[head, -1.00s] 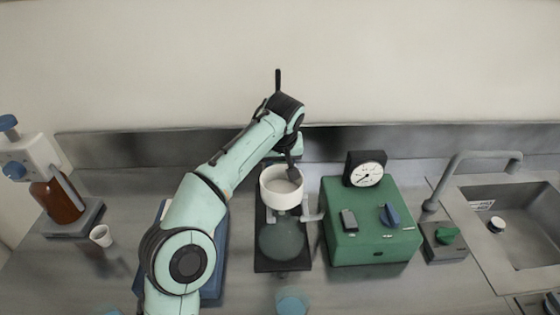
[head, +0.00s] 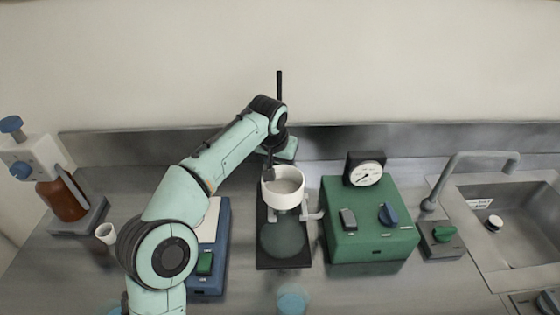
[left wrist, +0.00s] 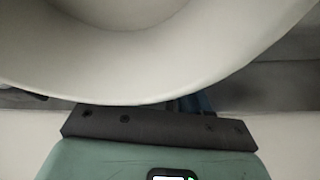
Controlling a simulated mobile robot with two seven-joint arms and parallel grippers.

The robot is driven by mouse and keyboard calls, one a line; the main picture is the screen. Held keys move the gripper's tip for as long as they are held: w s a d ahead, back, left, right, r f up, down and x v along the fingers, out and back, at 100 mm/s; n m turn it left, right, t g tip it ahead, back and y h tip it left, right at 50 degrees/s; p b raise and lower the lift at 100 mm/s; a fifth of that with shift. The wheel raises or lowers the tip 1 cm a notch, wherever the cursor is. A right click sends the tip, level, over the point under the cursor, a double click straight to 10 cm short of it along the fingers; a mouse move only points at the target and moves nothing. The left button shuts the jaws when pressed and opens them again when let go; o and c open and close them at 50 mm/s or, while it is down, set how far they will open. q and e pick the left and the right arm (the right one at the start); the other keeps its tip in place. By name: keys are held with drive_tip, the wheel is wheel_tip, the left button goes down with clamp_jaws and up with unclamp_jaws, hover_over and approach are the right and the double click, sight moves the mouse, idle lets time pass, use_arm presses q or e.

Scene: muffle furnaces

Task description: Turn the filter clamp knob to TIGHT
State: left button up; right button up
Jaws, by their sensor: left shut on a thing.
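A white round filter funnel (head: 284,185) stands upright over a glass flask (head: 283,239) on a dark base. Pale clamp arms (head: 313,214) show below the cup. I see no TIGHT mark, and I cannot make out a separate knob. My left gripper (head: 268,174) reaches down from behind to the funnel's back-left rim and is shut there, on what looks like the rim. The fingertips are partly hidden. In the left wrist view the funnel (left wrist: 150,65) fills the upper part and hides the fingers. My right gripper is not in view.
A green box (head: 370,225) with a gauge (head: 366,172) and a blue knob stands close on the right. A blue-based balance (head: 218,275) lies at the left under my arm. A sink (head: 520,225) is at the far right, a brown bottle (head: 62,200) at the far left.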

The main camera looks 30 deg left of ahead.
use_arm(q)
drive_tip(key=o, duration=1.1)
drive_tip(key=shift+c, duration=0.2)
drive_tip(key=a+p+v, duration=0.1)
drive_tip(key=p+v, duration=0.2)
drive_tip(key=v, duration=1)
drive_tip(key=shift+d+r, duration=0.3)
drive_tip(key=shift+d, duration=0.2)
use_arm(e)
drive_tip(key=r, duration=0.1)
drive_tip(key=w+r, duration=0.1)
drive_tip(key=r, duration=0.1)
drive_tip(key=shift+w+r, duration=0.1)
